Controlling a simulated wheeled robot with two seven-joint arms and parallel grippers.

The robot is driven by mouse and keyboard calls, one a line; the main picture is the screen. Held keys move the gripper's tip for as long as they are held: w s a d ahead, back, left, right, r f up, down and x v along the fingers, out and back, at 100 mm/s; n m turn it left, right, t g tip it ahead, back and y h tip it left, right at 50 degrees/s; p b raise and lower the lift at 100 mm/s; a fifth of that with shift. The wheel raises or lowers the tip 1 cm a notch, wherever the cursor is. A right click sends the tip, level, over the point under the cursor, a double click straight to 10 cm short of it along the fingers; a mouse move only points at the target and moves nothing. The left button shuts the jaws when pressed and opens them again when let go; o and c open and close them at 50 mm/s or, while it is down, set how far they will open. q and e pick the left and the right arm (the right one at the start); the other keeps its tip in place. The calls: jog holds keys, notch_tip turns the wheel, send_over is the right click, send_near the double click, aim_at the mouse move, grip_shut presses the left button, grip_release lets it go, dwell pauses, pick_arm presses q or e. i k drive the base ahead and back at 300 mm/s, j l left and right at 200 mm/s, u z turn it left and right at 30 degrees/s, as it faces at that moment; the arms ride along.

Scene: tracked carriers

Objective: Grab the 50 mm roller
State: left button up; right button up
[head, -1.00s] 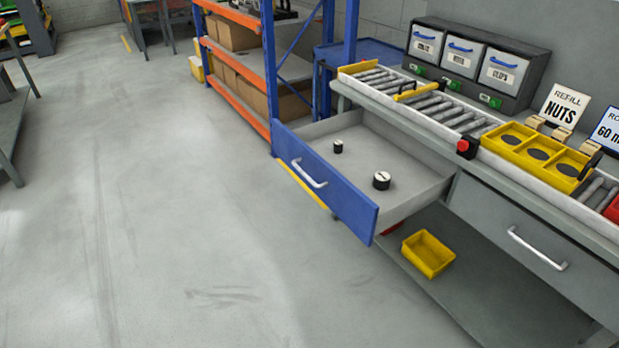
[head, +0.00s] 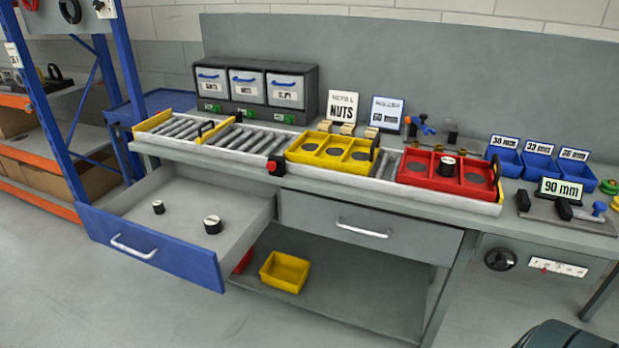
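Two short black rollers with pale tops stand in the open blue-fronted drawer (head: 150,252). The smaller roller (head: 158,207) is towards the left, and the larger roller (head: 212,225) is nearer the drawer's right side. Another black roller with a pale top (head: 447,167) stands in the middle of the red carrier (head: 460,190) on the bench. No size marking is readable on any of the rollers, so I cannot tell which is 50 mm. Neither of my grippers shows in the head view.
A yellow carrier (head: 330,160) with dark round recesses sits on the roller track. Blue bins (head: 538,163) stand at right. A shut drawer (head: 370,225) adjoins the open one. A yellow bin (head: 285,272) sits below.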

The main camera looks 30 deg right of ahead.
aim_at(446, 168)
jog(key=z, duration=1.85)
